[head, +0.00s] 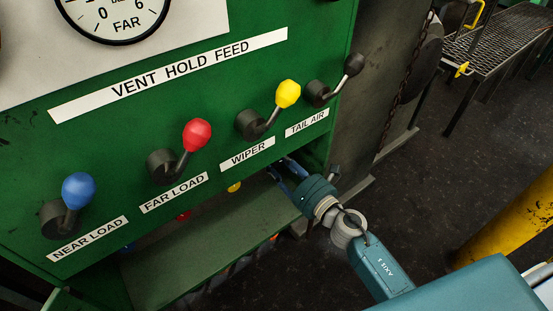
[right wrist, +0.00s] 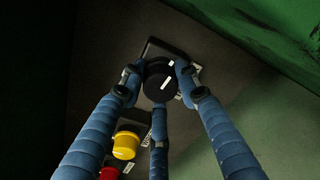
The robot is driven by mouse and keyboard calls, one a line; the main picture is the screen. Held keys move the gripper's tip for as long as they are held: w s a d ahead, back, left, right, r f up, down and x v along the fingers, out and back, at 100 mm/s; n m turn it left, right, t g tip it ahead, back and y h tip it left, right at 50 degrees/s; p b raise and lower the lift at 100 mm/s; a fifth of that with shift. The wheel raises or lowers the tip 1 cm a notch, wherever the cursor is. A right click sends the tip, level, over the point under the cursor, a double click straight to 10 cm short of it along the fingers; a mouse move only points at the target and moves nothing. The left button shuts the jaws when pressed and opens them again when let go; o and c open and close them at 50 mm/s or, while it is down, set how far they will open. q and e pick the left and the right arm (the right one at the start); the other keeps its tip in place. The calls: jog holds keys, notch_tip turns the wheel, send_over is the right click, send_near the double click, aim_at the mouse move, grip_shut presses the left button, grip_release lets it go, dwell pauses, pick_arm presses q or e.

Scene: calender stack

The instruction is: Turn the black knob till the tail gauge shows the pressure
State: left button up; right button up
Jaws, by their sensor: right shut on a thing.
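The black knob (right wrist: 160,84) shows in the right wrist view, round with a white mark line on its face, on a dark panel. My right gripper (head: 281,170) reaches under the green panel's lower edge in the head view, where the knob itself is hidden. In the right wrist view its blue fingers (right wrist: 158,72) are closed around the black knob, with fingertips at its left and right sides and a third finger below. The tail gauge is not in view. My left gripper is not in view.
A yellow knob (right wrist: 125,146) and a red knob (right wrist: 109,173) sit near the black one. Above are levers with blue (head: 78,190), red (head: 197,134), yellow (head: 288,93) and black (head: 354,64) tops. A FAR gauge (head: 120,12) is partly cut off. A yellow post (head: 510,220) stands right.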

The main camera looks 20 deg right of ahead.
jog(key=o, duration=1.1)
jog(key=shift+w+d+r, duration=0.15)
jog(key=shift+d+r, duration=0.15)
jog(key=shift+r, duration=0.1)
jog(key=shift+o, duration=0.2)
jog(key=shift+f, duration=0.15)
jog(key=shift+a, duration=0.1)
jog(key=v, duration=1.2)
